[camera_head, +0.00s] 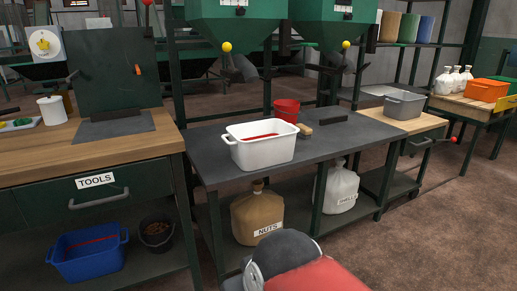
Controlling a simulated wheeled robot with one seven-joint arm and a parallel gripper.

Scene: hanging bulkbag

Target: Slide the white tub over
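The white tub (262,153) stands upright on the dark grey bench top (215,168), near its front edge and left of its middle. It has a handle on each short side, and something red shows inside it. A red and dark part of my arm is at the bottom centre, in front of the bench and apart from the tub. My gripper's fingers do not show.
A red bucket (286,110) stands behind the tub, and a brush (305,129) lies to its right. Green hoppers (234,30) hang above. A grey tub (404,105) sits farther right. Sacks (257,215) stand below. Bare bench top lies right of the white tub.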

